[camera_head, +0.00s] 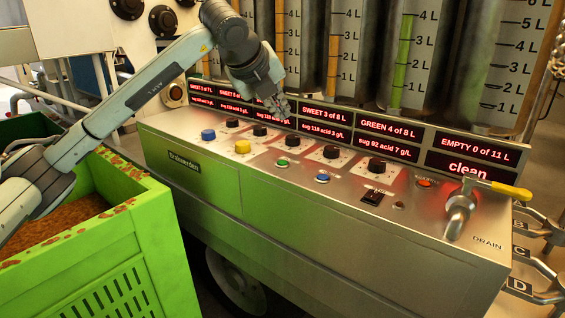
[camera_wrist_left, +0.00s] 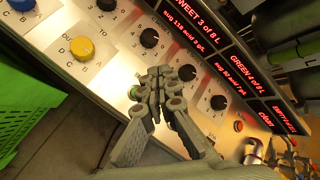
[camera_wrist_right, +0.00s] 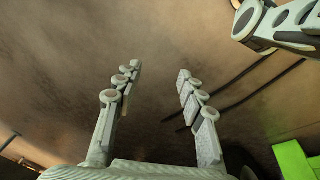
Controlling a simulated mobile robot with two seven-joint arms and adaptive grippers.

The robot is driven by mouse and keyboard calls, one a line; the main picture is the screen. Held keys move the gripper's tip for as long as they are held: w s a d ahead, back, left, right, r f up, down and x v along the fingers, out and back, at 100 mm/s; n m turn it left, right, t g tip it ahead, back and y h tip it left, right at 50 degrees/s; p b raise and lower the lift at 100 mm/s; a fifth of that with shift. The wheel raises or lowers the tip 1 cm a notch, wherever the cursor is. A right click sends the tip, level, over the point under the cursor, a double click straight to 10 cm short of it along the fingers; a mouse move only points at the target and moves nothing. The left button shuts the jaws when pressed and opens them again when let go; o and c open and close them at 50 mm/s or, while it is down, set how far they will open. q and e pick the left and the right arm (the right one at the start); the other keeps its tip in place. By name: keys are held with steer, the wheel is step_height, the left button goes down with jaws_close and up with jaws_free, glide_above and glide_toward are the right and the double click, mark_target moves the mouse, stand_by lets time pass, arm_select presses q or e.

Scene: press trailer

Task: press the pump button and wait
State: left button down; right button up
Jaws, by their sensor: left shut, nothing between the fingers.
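The control panel (camera_head: 225,160) on the trailer carries a green button (camera_head: 282,163), a blue push button (camera_head: 323,178) and an orange-red button (camera_head: 424,183). No readable label shows which one is the pump button. My left gripper (camera_head: 284,110) is shut and empty above the panel's back part, in front of the displays. In the left wrist view its fingers (camera_wrist_left: 166,73) lie over the panel, with the green button (camera_wrist_left: 135,92) partly hidden just left of them. The blue push button is hidden there. My right gripper (camera_wrist_right: 159,72) is open and empty, away from the panel.
Black knobs (camera_head: 331,152), a blue knob (camera_head: 208,134) and a yellow knob (camera_head: 242,146) stand on the panel. A yellow-handled drain valve (camera_head: 460,210) is at its right end. A green crate (camera_head: 150,225) stands at the left. Graduated tanks (camera_head: 405,60) rise behind.

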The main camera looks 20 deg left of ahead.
mark_target(280, 163)
arm_select(q)
step_height(280, 163, down, 6)
steer(key=shift+f+b, duration=0.1)
steer(key=shift+b, duration=1.05)
step_height(280, 163, down, 2)
steer(key=shift+f+b, duration=0.1)
steer(key=shift+b, duration=1.05)
steer(key=shift+f, duration=0.1)
arm_select(e)
step_height(280, 163, up, 13)
steer(key=w+t, duration=0.1)
steer(key=w, duration=0.1)
steer(key=shift+w+a, duration=0.15)
steer(key=shift+w, duration=0.25)
steer(key=shift+f, duration=0.1)
arm_select(q)
steer(key=shift+f, duration=0.1)
arm_select(e)
steer(key=shift+f, duration=0.15)
arm_select(q)
steer(key=shift+f+b, duration=0.3)
steer(key=shift+b, duration=0.45)
arm_select(e)
steer(key=shift+f, duration=0.5)
